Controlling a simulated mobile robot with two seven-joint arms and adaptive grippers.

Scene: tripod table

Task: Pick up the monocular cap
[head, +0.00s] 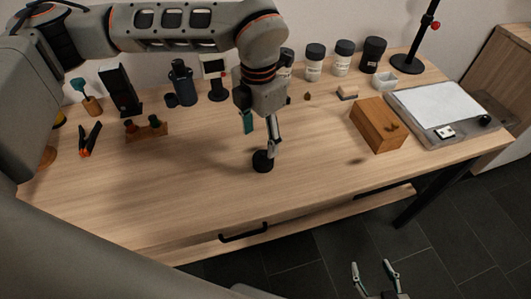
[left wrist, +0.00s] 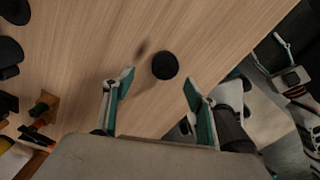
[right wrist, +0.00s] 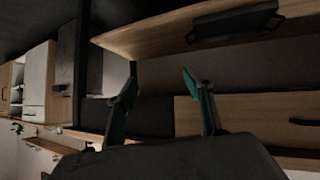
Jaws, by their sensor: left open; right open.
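The monocular cap (head: 262,162), a small black round piece, sits on the wooden table near its middle. It also shows as a dark disc in the left wrist view (left wrist: 165,66). My left gripper (head: 260,135) is open and points down just above the cap, with one finger partly overlapping it in the head view. In the left wrist view the cap appears between and slightly beyond the open fingertips (left wrist: 159,78). My right gripper (head: 371,264) is open and empty, off the table's front edge; its fingers also show in the right wrist view (right wrist: 159,77).
A wooden box (head: 378,127) and a pale tray-like board (head: 440,110) stand to the right. Jars (head: 314,62) line the back. Pliers (head: 90,139) and a small wooden rack (head: 147,132) lie to the left. The table around the cap is clear.

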